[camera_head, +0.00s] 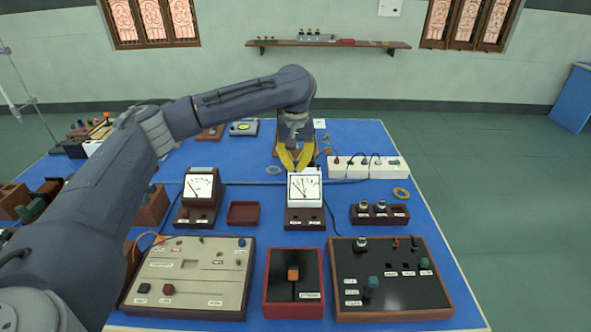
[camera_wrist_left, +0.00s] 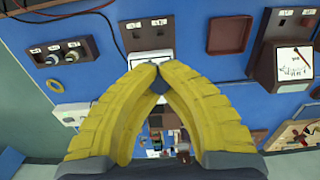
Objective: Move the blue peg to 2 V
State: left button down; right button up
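My left gripper (camera_head: 297,166) has yellow fingers and hangs just behind or above the white-faced meter (camera_head: 304,190) at the middle of the table. A teal-blue peg (camera_head: 373,282) stands on the black panel (camera_head: 420,295) at the front right. A small dark blue knob or peg (camera_head: 242,242) is at the beige panel's back right corner. I cannot tell which is the task's blue peg. The labels are too small to read. My right gripper is not in view.
The beige panel (camera_head: 210,262) is at front left, with a red-edged box with an orange knob (camera_head: 293,273) beside it. A second meter (camera_head: 198,190), a brown tray (camera_head: 243,213), a brown terminal block (camera_head: 380,213) and a white socket strip (camera_head: 368,166) stand behind.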

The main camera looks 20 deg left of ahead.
pick_arm(q)
jog(key=shift+r, duration=0.9)
